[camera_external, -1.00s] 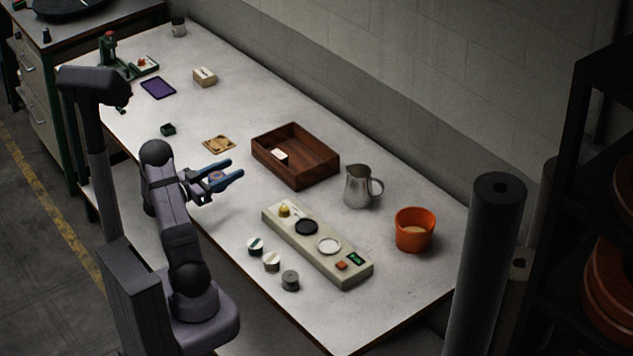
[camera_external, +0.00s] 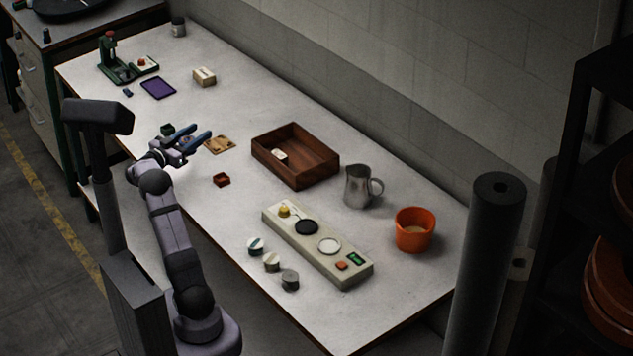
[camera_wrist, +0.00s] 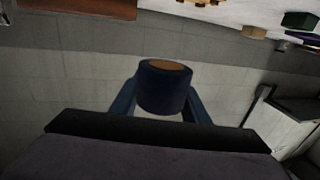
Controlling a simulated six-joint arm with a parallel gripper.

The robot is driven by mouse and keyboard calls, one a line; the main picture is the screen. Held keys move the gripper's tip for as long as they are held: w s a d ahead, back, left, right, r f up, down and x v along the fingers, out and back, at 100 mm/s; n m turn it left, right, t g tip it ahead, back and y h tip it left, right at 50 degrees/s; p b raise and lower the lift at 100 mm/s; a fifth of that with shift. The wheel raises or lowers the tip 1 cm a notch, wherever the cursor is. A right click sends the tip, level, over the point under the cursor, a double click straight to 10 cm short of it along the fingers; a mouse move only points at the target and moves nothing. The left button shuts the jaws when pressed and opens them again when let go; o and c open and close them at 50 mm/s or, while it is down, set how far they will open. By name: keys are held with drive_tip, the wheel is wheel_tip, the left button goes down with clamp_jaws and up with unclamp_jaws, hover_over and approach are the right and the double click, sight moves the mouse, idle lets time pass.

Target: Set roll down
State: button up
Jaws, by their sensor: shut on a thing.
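My gripper (camera_external: 193,138) is shut on a dark blue roll with a tan core. In the wrist view, the roll (camera_wrist: 163,88) sits between the blue fingers, its tan end face toward the top of the picture. In the external view, my gripper hangs over the left part of the pale table (camera_external: 235,115), left of the tan wooden piece (camera_external: 220,145); the roll is too small and covered there to make out clearly. A small green box (camera_external: 167,129) lies just behind the fingers.
A small red box (camera_external: 221,180) stands near the front edge. A brown tray (camera_external: 315,162), metal pitcher (camera_external: 358,188), orange pot (camera_external: 413,232) and grey panel (camera_external: 318,247) are to the right. A purple pad (camera_external: 158,88) and green press (camera_external: 112,62) stand at the far left.

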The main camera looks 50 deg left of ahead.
drive_tip(key=shift+f, duration=5)
drive_tip(key=shift+f, duration=0.2)
drive_tip(key=o, duration=1.1)
drive_tip(key=shift+c, duration=0.2)
drive_tip(key=shift+r, duration=0.15)
drive_tip(key=shift+r, duration=0.15)
drive_tip(key=b+v, duration=0.1)
drive_tip(key=v, duration=1.1)
